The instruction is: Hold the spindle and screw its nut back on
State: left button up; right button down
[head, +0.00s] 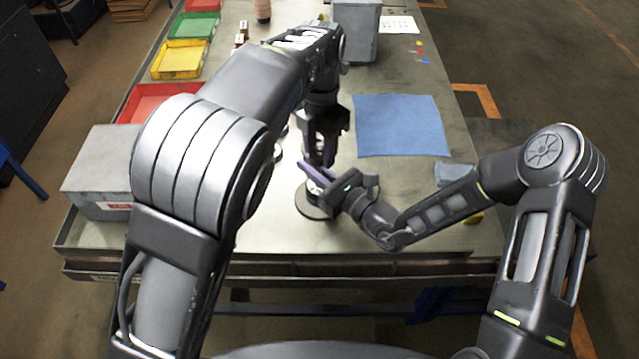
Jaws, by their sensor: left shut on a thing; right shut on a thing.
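The spindle (306,203) stands on the metal table, with its dark round base showing below my grippers. My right gripper (311,177) comes in from the right, low over the base, and is shut on the spindle; its fingers hide most of the shaft. My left gripper (320,158) points down from above, directly over the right gripper's fingers, and is shut on the nut at the spindle's top. The nut itself is hidden between the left fingers, so how it sits on the thread cannot be seen.
A blue cloth (402,127) lies right of the grippers. A grey bin (356,35) stands at the back. Red, yellow and green trays (179,60) line the left edge, with a grey box (95,172) at the front left.

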pick_arm(q)
grip_shut()
